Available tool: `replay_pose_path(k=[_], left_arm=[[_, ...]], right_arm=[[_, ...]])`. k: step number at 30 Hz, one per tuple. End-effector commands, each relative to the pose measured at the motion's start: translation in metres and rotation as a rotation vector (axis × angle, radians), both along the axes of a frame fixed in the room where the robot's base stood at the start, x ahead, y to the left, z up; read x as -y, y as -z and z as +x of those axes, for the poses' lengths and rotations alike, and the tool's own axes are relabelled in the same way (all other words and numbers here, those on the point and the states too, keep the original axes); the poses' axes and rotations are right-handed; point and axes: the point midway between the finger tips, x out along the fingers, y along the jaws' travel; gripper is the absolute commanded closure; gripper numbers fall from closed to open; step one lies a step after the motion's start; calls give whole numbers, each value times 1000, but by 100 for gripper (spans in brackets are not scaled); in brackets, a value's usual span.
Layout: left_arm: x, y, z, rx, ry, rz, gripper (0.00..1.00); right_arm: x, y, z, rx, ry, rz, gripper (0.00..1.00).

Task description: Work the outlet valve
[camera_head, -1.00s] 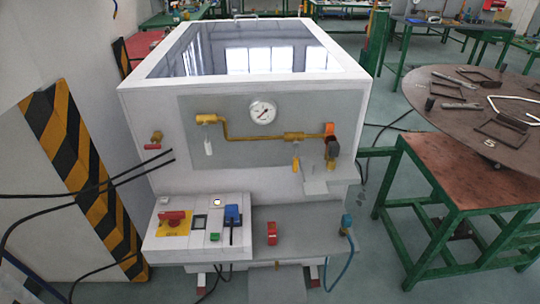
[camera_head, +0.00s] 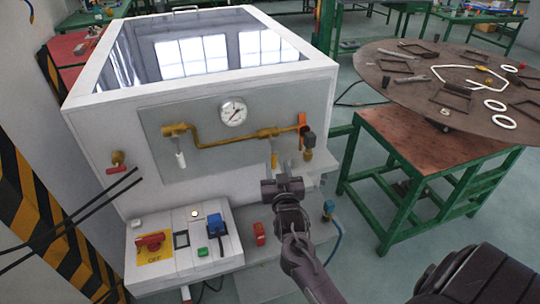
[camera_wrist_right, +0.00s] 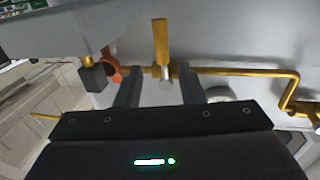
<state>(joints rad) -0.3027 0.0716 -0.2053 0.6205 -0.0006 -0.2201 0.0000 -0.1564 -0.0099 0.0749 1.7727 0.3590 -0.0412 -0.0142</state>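The generator's front panel (camera_head: 160,130) carries a brass pipe (camera_head: 215,142) with valves along it. A valve with a yellow lever sits on the right part of the pipe; its lever also shows in the right wrist view (camera_wrist_right: 160,40), with a grey stem end below it. My right gripper (camera_head: 280,165) is in front of this valve. Its two fingers (camera_wrist_right: 161,90) are spread in the wrist view, with the lever's valve seen between and beyond them and nothing held. The gripper partly hides the valve in the head view. Which valve is the outlet is not labelled legibly. My left gripper is out of view.
A pressure gauge (camera_head: 233,113) sits above the pipe. An orange-handled fitting (camera_head: 302,123) is right of the lever, a white-handled valve (camera_head: 180,158) left. A control box (camera_head: 180,245) stands below. A round table (camera_head: 440,100) is at the right.

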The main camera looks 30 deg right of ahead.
Motion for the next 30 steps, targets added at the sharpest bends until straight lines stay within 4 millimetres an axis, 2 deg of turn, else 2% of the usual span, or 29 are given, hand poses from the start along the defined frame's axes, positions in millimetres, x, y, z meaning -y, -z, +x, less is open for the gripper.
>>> replay_pose_path(k=[3,9,13,21,29,30], left_arm=[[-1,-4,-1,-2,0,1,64],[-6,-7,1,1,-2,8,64],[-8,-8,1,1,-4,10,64],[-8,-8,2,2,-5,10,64],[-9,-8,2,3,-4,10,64],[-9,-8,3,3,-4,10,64]], right_arm=[[9,-3,20,1,-1,-2,65],[20,-1,44,0,-1,-1,65],[23,0,51,-1,-2,0,65],[24,0,52,-2,-2,1,65],[23,0,52,-2,-2,1,99],[23,0,52,-2,-2,1,100]])
